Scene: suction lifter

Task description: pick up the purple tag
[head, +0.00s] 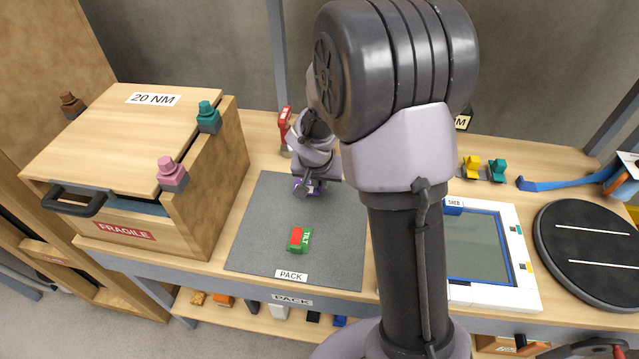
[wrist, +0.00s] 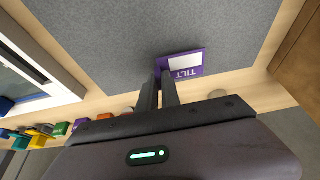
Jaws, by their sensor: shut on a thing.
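The purple tag (wrist: 185,64) has a white label reading TILT and sits at my fingertips in the wrist view. My gripper (wrist: 164,76) is shut on its edge, with the fingers close together. In the head view a little purple of the tag (head: 316,187) shows under my gripper (head: 307,187), over the far part of the grey PACK mat (head: 262,225). My gripper hides most of the tag there. I cannot tell whether the tag touches the mat or is just above it.
A green tag with a red TILT label (head: 301,239) lies nearer on the mat. A wooden box (head: 205,215) marked FRAGILE stands left, with coloured knobs. A red-handled tool (head: 285,125) is behind my gripper. A white framed panel (head: 515,270) and a black turntable (head: 590,255) are right.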

